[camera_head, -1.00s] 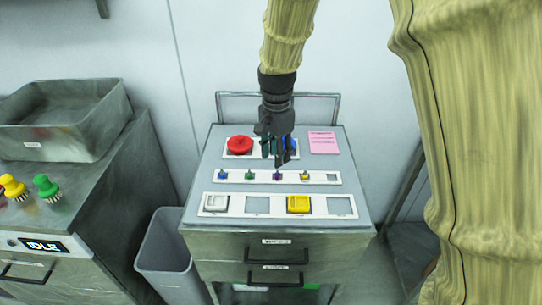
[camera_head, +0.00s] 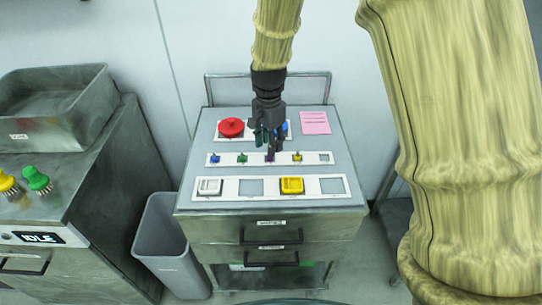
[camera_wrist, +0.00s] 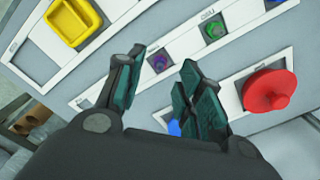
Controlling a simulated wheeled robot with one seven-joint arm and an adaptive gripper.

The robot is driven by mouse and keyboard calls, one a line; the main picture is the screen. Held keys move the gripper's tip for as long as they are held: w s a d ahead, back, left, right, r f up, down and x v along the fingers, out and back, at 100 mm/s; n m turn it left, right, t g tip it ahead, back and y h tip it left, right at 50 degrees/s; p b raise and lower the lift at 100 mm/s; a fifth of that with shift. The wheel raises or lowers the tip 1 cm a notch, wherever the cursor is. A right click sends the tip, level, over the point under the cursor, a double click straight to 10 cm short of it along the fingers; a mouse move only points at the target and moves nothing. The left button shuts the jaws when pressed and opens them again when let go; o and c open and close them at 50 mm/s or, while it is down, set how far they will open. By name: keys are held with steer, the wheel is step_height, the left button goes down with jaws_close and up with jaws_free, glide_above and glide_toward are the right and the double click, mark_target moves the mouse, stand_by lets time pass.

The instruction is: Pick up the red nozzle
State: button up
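The only red thing I see clearly is a large round piece with a central knob (camera_head: 231,127), at the back left of the cart top. It also shows at the right in the wrist view (camera_wrist: 268,91). I cannot tell whether it is the red nozzle. The small nozzle row holds blue (camera_head: 214,158), green (camera_head: 242,158), purple (camera_wrist: 158,62) and yellow (camera_head: 297,156) pieces, and no red one shows there. My gripper (camera_head: 268,147) is open and empty over the middle of the cart, near the purple piece. The wrist view shows its fingers (camera_wrist: 163,65) apart.
A large blue piece (camera_wrist: 174,127) is partly hidden by my fingers. The front row holds a white block (camera_head: 208,187) and a yellow block (camera_head: 292,185). A pink note (camera_head: 315,122) lies at the back right. A grey bin (camera_head: 171,245) stands left of the cart.

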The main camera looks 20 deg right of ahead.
steer(key=f, duration=0.3)
steer(key=shift+w+d+f, duration=0.25)
steer(key=shift+w, duration=0.1)
steer(key=shift+s+f, duration=0.1)
steer(key=shift+s, duration=0.1)
steer(key=shift+w+f, duration=0.1)
jaws_close()
